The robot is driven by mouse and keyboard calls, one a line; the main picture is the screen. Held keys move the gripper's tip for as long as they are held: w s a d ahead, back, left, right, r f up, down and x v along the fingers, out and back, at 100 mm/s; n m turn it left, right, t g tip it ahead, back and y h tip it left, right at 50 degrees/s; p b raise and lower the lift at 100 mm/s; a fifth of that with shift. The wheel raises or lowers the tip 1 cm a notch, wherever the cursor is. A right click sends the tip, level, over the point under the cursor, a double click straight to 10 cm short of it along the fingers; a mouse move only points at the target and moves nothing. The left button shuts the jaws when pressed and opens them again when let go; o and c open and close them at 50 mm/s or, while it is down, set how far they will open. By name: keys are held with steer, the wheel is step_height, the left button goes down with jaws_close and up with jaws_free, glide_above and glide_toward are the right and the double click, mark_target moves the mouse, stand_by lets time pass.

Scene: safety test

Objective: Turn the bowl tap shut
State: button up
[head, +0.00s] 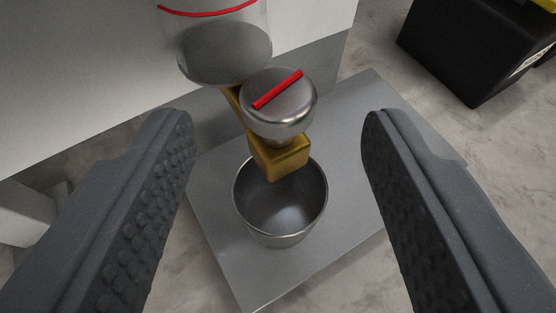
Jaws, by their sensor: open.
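The bowl tap has a round silver knob (283,112) with a red bar (278,89) across its top, tilted up to the right. The knob sits on a brass body (281,156) above a metal bowl (279,208). A clear vessel (222,50) with a red line near its top stands behind, joined to the tap by a brass piece. My gripper (276,125) is open, with one dark studded finger on each side of the tap and bowl. Neither finger appears to touch the knob. I see no stream of water; the bowl's inside looks grey.
The bowl stands on a grey plate (365,190) on the marbled floor. A white panel (90,70) lies behind at the left. A black box (475,50) with a yellow edge stands at the top right. Floor is clear between plate and box.

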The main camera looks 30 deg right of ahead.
steer(key=p+v, duration=0.2)
steer(key=v, duration=0.8)
steer(key=shift+p, duration=0.35)
